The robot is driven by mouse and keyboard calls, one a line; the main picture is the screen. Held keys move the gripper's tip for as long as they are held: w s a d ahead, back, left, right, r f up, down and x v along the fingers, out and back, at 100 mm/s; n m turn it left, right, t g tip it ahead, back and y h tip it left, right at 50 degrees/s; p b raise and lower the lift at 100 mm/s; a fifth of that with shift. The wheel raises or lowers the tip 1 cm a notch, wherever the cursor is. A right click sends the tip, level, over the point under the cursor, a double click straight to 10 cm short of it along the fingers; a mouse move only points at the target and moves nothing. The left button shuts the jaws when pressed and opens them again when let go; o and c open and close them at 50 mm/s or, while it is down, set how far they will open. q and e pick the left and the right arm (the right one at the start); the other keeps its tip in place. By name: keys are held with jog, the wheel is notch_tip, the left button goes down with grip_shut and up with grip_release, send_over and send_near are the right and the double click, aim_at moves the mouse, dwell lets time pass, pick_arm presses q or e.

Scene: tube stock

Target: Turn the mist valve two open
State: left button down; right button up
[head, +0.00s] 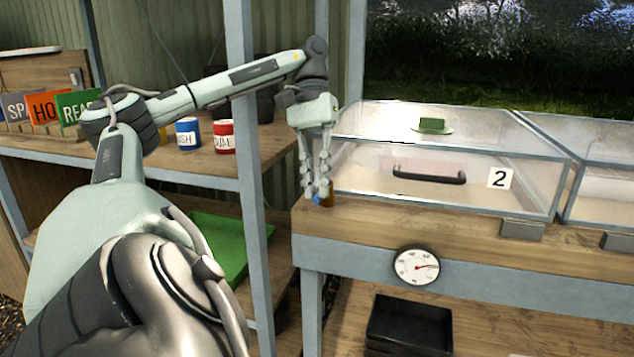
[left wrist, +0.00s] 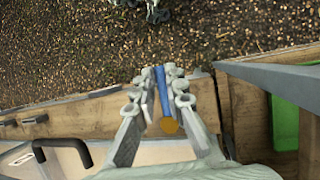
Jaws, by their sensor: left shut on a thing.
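The mist valve by the case labelled 2 has a brass body (head: 328,196) and a blue lever (head: 316,200). It sits at the bench's front left corner, left of the case. In the left wrist view the blue lever (left wrist: 161,90) runs from the round brass part (left wrist: 169,126) outward, away from the case, between my fingers. My left gripper (head: 317,188) points down from above and is shut on the lever; it also shows in the left wrist view (left wrist: 159,82). The fingers hide part of the valve in the head view.
The clear case (head: 450,160) has a black handle (head: 429,175) and a number 2 label (head: 499,178). A dial gauge (head: 416,266) is on the bench front. A shelf post (head: 250,150) stands close left of the gripper. A black tray (head: 408,325) is below.

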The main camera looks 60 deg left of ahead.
pick_arm(q)
jog(key=c, duration=1.6)
grip_release()
jog(key=shift+o, duration=0.2)
jog(key=v, duration=1.2)
